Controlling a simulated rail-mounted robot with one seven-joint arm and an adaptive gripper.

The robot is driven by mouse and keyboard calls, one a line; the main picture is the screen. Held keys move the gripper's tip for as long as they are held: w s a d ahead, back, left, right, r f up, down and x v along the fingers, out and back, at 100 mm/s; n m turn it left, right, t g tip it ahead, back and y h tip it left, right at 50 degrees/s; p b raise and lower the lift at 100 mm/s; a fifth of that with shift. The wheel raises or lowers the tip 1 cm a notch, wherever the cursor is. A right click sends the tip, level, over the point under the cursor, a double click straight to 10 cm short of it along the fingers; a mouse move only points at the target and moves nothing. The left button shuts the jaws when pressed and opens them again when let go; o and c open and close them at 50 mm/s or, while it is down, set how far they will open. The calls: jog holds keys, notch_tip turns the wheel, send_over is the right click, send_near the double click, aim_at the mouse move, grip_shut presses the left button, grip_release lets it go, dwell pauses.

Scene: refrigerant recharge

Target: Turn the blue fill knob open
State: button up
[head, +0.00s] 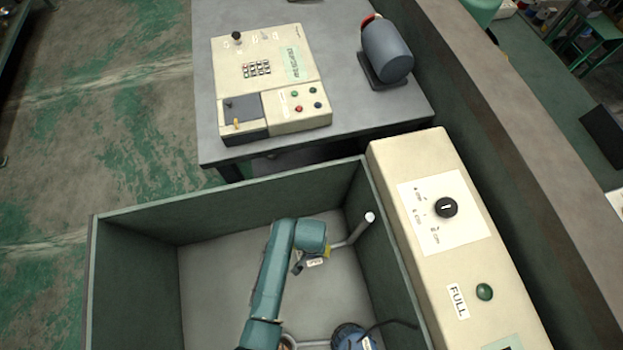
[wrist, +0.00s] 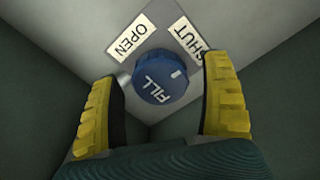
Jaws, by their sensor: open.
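The blue fill knob (wrist: 161,78), marked FILL, sits in the middle of the wrist view. An OPEN label (wrist: 131,40) is at its upper left and a SHUT label (wrist: 190,40) at its upper right. A white mark on the knob's face lies on its right side, toward the SHUT label. My gripper (wrist: 163,90) is open, with one yellow-padded finger on each side of the knob and visible gaps between. In the head view my gripper (head: 300,264) is down inside the green-walled bin and hides the knob.
The green bin (head: 230,208) has high walls around my arm. A pale pipe (head: 352,232) stands beside my gripper, and a blue round body (head: 347,337) with a cable is near the front. A cream panel (head: 405,155) with a black dial runs along the right.

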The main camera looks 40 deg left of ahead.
jog(key=shift+c, duration=0.2)
jog(key=c, duration=1.2)
jog(key=shift+n, duration=0.3)
jog(key=n+p, duration=0.2)
jog(key=n, duration=0.1)
jog(key=shift+r+p, duration=0.1)
jog(key=shift+p, duration=0.3)
jog(key=n+p, duration=0.1)
jog(key=n, duration=0.3)
jog(key=shift+s+n+p, duration=0.1)
jog(key=shift+n+p, duration=0.3)
jog(key=n+p, duration=0.1)
jog(key=n, duration=0.3)
jog(key=shift+n, duration=0.3)
jog(key=n, duration=0.4)
jog(key=shift+f+n+p, duration=0.2)
jog(key=shift+n+p, duration=0.15)
jog(key=shift+n, duration=0.05)
